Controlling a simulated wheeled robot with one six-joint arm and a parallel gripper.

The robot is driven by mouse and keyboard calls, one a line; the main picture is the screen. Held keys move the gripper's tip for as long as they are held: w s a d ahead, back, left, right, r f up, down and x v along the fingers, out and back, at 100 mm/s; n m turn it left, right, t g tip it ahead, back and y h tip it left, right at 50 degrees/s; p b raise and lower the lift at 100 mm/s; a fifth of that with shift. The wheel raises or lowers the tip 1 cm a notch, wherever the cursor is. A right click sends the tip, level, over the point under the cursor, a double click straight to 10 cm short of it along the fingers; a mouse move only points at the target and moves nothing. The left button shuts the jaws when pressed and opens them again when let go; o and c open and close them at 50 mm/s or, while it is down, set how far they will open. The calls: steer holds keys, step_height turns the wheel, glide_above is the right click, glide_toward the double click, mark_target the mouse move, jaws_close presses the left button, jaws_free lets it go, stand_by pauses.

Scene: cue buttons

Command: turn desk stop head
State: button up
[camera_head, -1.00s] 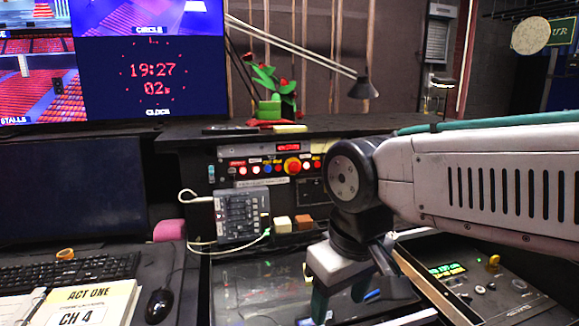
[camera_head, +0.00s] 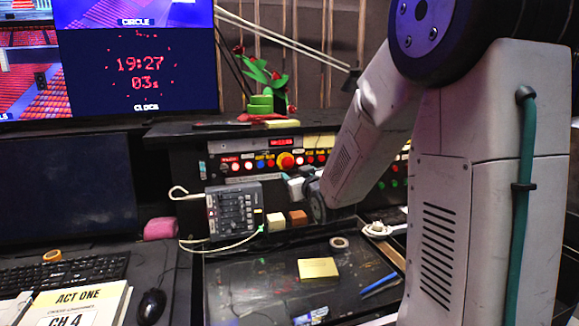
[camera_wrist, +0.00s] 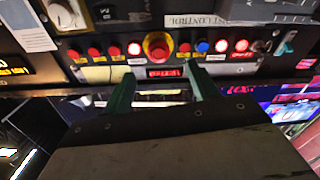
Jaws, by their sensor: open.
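The desk stop head is a red mushroom button on a yellow collar (camera_head: 285,160), set in the button panel of the desk. In the wrist view the red head (camera_wrist: 156,47) faces me, just beyond and between my fingertips. My gripper (camera_wrist: 160,70) is open, with its two green fingers apart and nothing between them but a view of the panel. I cannot tell whether a finger touches the panel.
A red digital display (camera_head: 283,142) sits close by. A grey control box (camera_head: 235,210) with a cable hangs at left. A yellow pad (camera_head: 318,268) and tape roll (camera_head: 339,242) lie below.

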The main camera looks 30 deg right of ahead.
mark_target(289, 163)
steer(key=x, duration=0.8)
steer(key=shift+d+r, duration=0.2)
steer(key=shift+r, duration=0.05)
steer(key=c, duration=1)
